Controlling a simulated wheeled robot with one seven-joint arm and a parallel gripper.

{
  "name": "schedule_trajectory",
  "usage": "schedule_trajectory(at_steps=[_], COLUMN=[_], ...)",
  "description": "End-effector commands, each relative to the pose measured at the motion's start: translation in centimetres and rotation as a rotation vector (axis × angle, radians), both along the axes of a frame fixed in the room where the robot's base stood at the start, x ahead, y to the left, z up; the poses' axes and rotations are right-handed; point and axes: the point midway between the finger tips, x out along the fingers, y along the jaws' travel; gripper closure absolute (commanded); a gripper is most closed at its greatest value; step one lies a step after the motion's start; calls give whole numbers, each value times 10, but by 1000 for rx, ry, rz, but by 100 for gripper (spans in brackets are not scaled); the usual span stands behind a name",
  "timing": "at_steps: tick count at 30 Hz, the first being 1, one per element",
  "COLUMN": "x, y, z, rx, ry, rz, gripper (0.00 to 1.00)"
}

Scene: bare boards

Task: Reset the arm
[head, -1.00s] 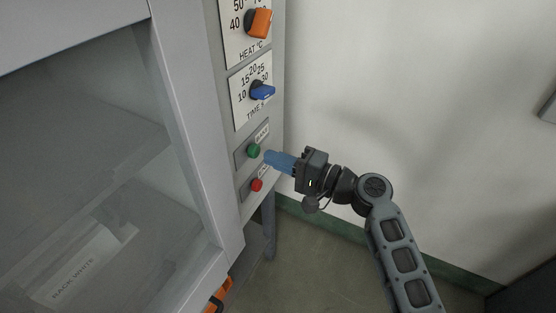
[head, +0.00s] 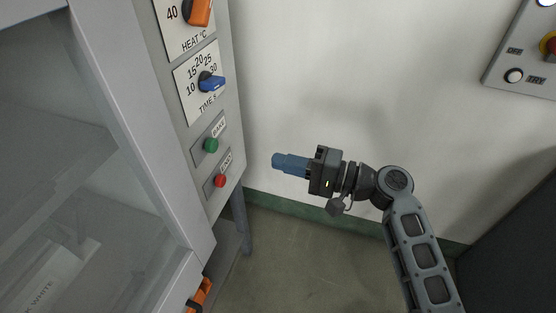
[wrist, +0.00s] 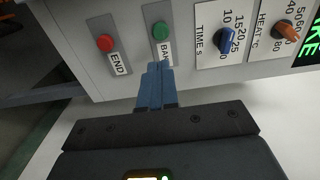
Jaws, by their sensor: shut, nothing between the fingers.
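My gripper (head: 276,160) is shut and empty in the head view, its blue fingers pointing left toward the oven's control panel with a clear gap between. In the wrist view the shut blue fingers (wrist: 156,72) point up toward the panel below the green button. The green button (head: 210,145), labelled BAKE, also shows in the wrist view (wrist: 160,31). The red END button (head: 219,181) sits below it in the head view and also shows in the wrist view (wrist: 105,43). The blue time dial (head: 211,83) and orange heat dial (head: 197,12) are above the buttons.
The oven cabinet with a glass front (head: 60,150) fills the left. An orange handle (head: 201,294) is at its lower edge. A wall box (head: 530,55) with a white button hangs at upper right. A dark block (head: 515,235) stands at lower right. Open floor lies between.

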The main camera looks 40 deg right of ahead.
Motion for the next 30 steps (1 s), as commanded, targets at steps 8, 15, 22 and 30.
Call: schedule_trajectory(at_steps=[8,15,22,30], x=[0,0,-3,-63], y=[0,0,2,20], z=[0,0,-6,-78], rx=[0,0,-12,-250], ry=[0,0,12,145], rz=[0,0,-10,-157], gripper=[100,100,100,100])
